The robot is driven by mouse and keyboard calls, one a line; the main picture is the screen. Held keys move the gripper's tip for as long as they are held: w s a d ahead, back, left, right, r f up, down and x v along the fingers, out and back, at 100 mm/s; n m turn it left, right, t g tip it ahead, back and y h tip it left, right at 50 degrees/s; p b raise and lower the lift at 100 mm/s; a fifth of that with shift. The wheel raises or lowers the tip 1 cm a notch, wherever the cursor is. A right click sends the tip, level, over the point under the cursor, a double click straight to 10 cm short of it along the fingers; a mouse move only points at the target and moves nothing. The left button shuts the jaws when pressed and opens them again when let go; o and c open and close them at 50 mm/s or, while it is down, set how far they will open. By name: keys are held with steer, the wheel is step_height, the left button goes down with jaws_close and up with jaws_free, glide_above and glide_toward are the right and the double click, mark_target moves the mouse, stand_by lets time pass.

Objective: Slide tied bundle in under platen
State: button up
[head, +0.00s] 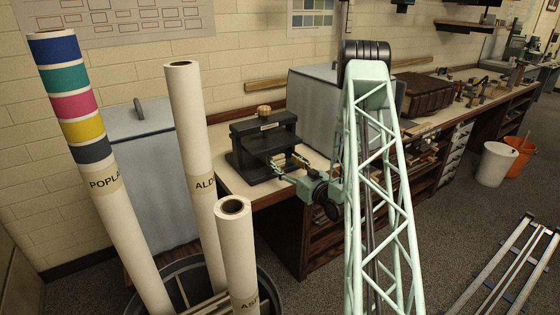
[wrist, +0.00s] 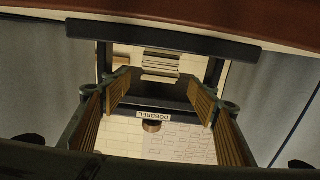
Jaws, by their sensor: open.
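The black press (head: 246,152) stands on the bench with a wooden knob on top. My gripper (head: 288,161) is at its front opening. In the wrist view, which is upside down, my gripper (wrist: 157,82) is open, with its two brown ribbed finger pads well apart. A small stack of pale layers (wrist: 160,66), which looks like the tied bundle, shows between and beyond the fingertips in the press opening. The dark platen (wrist: 150,90) appears next to it. I see no finger touching the stack. Any tie is too small to make out.
The bench top (head: 236,182) is clear at the press's left. A grey box (head: 312,98) stands close behind and right of the press. Tall paper rolls (head: 192,130) stand in a dark bin at the front left. A brown case (head: 424,93) sits farther along.

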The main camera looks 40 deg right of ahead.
steer(key=shift+s+a, duration=0.15)
steer(key=shift+s, duration=0.6)
steer(key=shift+s+a, duration=0.1)
steer(key=shift+s, duration=0.65)
steer(key=shift+r, duration=0.15)
